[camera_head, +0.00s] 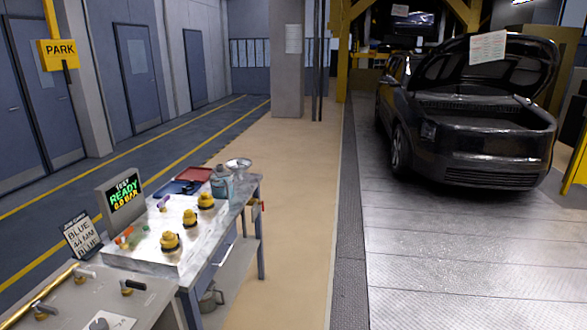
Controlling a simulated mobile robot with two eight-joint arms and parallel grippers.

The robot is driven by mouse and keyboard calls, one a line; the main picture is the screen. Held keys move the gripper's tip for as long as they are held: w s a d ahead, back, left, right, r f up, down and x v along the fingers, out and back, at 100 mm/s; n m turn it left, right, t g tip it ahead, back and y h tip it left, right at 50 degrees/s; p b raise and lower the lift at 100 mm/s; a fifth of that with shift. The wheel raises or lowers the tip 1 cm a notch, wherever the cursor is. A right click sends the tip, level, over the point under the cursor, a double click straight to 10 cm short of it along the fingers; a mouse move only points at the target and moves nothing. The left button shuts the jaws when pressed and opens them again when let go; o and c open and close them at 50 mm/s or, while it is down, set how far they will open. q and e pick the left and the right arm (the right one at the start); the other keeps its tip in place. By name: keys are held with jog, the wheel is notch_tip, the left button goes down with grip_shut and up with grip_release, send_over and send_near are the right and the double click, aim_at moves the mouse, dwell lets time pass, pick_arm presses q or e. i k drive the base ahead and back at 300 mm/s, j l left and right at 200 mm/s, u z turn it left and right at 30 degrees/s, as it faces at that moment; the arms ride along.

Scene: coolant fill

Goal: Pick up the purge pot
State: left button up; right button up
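The bench top carries several yellow-capped fittings (170,241), a grey-blue bottle (222,184), a metal bowl (239,164) and a READY display (124,194). A panel with valves (95,299) stands nearer. A black car (480,130) with raised hood is at right. Tan floor (285,210) between is clear.

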aim_at(221, 179)
jog(key=i+u, duration=0.15)
jog(key=i, duration=0.35)
jog(key=i+l+u, duration=0.2)
jog(key=i, duration=0.3)
jog(key=i+l+u, duration=0.15)
jog(key=i, duration=0.35)
jog(key=i+l+u, duration=0.15)
jog(key=u, duration=0.3)
jog(key=i+l+u, duration=0.25)
jog(key=u, duration=0.2)
jog(key=i+l+u, duration=0.2)
jog(key=u, duration=0.25)
jog(key=l, duration=0.1)
